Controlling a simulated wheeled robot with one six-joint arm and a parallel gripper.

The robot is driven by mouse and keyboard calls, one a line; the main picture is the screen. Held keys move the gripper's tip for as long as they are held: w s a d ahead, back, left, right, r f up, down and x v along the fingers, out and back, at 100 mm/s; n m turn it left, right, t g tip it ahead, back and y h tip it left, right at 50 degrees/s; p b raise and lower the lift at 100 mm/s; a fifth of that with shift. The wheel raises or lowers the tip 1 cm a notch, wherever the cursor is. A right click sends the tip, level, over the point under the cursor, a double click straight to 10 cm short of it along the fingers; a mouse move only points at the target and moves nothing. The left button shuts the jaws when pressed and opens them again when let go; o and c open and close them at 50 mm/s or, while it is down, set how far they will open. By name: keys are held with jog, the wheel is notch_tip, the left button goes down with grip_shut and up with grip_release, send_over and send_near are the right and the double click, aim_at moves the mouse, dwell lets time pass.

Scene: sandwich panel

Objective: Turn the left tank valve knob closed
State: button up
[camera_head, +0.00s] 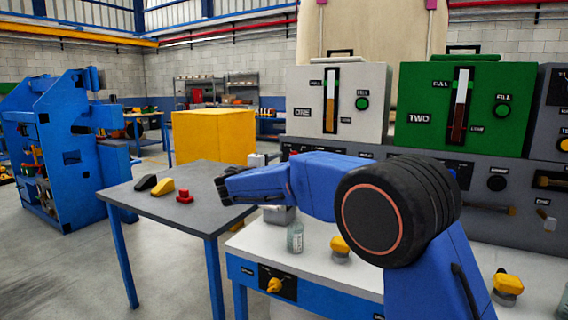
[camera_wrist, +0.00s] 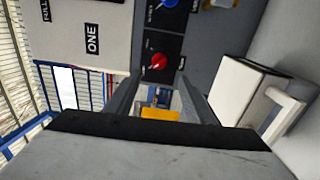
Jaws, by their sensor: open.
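The left tank, a pale grey box labelled ONE (camera_head: 308,95), stands at the back centre; its face and label also show, turned sideways, in the wrist view (camera_wrist: 95,25). On the dark panel beside it, the wrist view shows a red knob (camera_wrist: 158,61) and a blue knob (camera_wrist: 170,3). I cannot tell for sure which is the valve knob. My gripper (camera_wrist: 157,84) is open and empty; the red knob is beyond its fingertips, apart from them. In the head view my gripper (camera_head: 222,190) is at the left end of my arm, which hides part of the panel.
A green tank labelled TWO (camera_head: 440,75) stands to the right. Yellow knobs (camera_head: 340,245) (camera_head: 506,283) and a small bottle (camera_head: 295,237) are on the white bench. A grey table (camera_head: 150,215) holds small black, yellow and red items. A white handled box (camera_wrist: 245,90) is close right of my gripper.

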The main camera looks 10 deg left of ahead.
jog(key=shift+v, duration=2.65)
jog(key=s+d+m+g+h, duration=0.1)
jog(key=s+d+m+g, duration=0.15)
jog(key=d, duration=0.95)
jog(key=s+d+m+g+h, duration=0.1)
jog(key=s+d+g, duration=0.2)
jog(key=d, duration=0.8)
jog(key=s+d+f+m+g+y, duration=0.1)
jog(key=s+d+f+m+g, duration=0.1)
jog(key=s+d, duration=0.5)
jog(key=s+d+f+m+g, duration=0.25)
jog(key=s+d, duration=0.25)
jog(key=d, duration=0.4)
jog(key=s+d+f+m+g+y, duration=0.15)
jog(key=s+d+f, duration=0.25)
jog(key=s, duration=0.5)
jog(key=s+d+f+m+g+y, duration=0.1)
jog(key=s+d+f+y, duration=0.15)
jog(key=s+d, duration=0.45)
jog(key=s+a+f+m+y, duration=0.1)
jog(key=s+f+m, duration=0.1)
jog(key=s+f, duration=0.3)
jog(key=s+a+f+m+y, duration=0.1)
jog(key=s+f, duration=0.4)
jog(key=s, duration=0.8)
jog(key=shift+a+m+y, duration=0.35)
jog(key=shift+a+y, duration=0.25)
jog(key=shift+a, duration=0.15)
